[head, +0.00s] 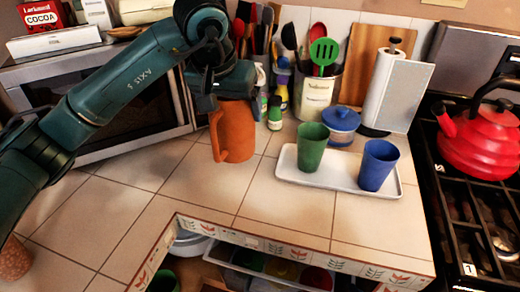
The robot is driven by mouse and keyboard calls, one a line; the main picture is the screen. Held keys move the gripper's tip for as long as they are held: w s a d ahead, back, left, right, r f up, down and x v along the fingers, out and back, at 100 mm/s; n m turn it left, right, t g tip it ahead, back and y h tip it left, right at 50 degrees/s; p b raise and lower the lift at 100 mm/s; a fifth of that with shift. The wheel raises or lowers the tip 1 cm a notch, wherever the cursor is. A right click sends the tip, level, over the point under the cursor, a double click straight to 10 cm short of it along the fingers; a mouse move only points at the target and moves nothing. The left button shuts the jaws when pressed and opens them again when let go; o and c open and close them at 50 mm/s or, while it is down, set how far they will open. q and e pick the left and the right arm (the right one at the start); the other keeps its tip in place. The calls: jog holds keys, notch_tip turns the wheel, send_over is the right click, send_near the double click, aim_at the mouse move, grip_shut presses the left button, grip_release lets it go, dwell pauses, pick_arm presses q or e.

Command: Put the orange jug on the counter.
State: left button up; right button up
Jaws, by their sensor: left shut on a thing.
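The orange jug (236,133) hangs from my left gripper (222,100), with its handle toward the lower left. My left gripper is shut on the jug near its top; the fingertips are partly hidden. The jug is over the tiled counter (170,187), in front of the microwave's right side. I cannot tell whether its base touches the tiles. My right gripper is not in view.
A white tray (290,174) with a green cup (312,147) and a blue cup (377,165) stands right of the jug. Small bottles (275,113) are close behind it. The stove with a red kettle (480,140) is far right.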

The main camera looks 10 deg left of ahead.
aim_at(233, 141)
pick_arm(q)
notch_tip(233, 141, down, 9)
jog(key=shift+r+p, duration=0.1)
jog(key=shift+p, duration=0.3)
jog(key=shift+f, duration=0.2)
jog(key=o, duration=1.2)
jog(key=shift+r, duration=0.4)
jog(key=v, duration=1.1)
jog(key=shift+s+a+r+b, duration=0.1)
jog(key=shift+a+r+b, duration=0.05)
jog(key=shift+r+b, duration=0.2)
